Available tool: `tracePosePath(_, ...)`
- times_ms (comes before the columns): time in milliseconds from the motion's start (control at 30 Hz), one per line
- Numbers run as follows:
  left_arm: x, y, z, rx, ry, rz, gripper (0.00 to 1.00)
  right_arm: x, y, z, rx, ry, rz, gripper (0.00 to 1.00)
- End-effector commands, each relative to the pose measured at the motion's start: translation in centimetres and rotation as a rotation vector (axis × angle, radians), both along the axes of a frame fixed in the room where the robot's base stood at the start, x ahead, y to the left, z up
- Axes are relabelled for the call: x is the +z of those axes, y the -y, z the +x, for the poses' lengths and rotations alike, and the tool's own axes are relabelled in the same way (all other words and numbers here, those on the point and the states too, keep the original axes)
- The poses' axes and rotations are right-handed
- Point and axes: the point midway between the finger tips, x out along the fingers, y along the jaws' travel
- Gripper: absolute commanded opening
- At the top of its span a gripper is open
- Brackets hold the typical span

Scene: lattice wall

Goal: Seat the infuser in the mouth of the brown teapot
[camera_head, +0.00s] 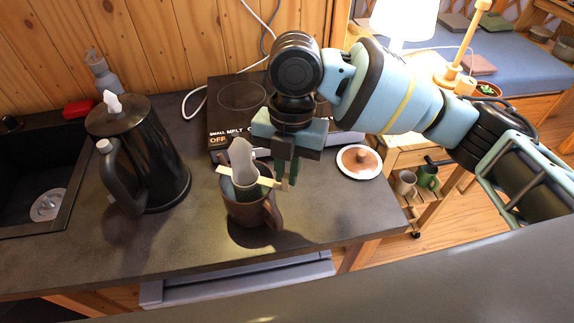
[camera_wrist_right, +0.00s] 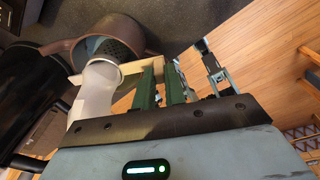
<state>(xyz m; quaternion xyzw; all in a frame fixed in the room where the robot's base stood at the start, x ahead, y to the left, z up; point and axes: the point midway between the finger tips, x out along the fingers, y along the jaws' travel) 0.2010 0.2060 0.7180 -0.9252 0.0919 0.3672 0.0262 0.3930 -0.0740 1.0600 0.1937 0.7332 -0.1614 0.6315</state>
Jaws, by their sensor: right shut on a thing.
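The brown teapot (camera_head: 252,213) stands on the dark counter with its handle to the right. It also shows in the right wrist view (camera_wrist_right: 125,28), with a dark perforated surface inside its mouth. The infuser's cream crossbar (camera_head: 265,180) lies across the mouth, with a pale grey upright piece (camera_head: 241,158) rising beside it. The crossbar also shows in the wrist view (camera_wrist_right: 133,67). My right gripper (camera_head: 287,182) is shut on the crossbar's right end, just right of the mouth. I cannot tell whether the infuser rests on the rim. My left gripper is out of view.
A black kettle (camera_head: 160,155) stands left of the teapot, near the sink (camera_head: 35,165). A dark hob (camera_head: 235,100) lies behind it. A brown lid (camera_head: 362,157) on a white dish is at the right. The counter in front of the teapot is clear.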

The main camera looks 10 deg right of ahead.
Motion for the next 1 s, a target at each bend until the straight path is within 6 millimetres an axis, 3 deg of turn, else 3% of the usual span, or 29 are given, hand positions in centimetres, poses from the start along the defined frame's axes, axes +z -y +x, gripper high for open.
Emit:
tracePosePath(667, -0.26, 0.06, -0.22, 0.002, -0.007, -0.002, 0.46, -0.89, 0.0, -0.02, 0.0, -0.001, 0.0, 0.0)
tracePosePath(700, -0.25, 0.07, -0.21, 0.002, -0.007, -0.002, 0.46, -0.88, 0.01, -0.02, 0.0, 0.0, 0.0, 0.14)
tracePosePath(867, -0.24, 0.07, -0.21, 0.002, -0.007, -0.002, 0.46, -0.86, 0.0, -0.01, 0.0, 0.0, 0.0, 0.35)
tracePosePath(1000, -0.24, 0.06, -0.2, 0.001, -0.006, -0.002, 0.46, -0.85, 0.0, -0.01, 0.0, 0.0, 0.0, 0.37)
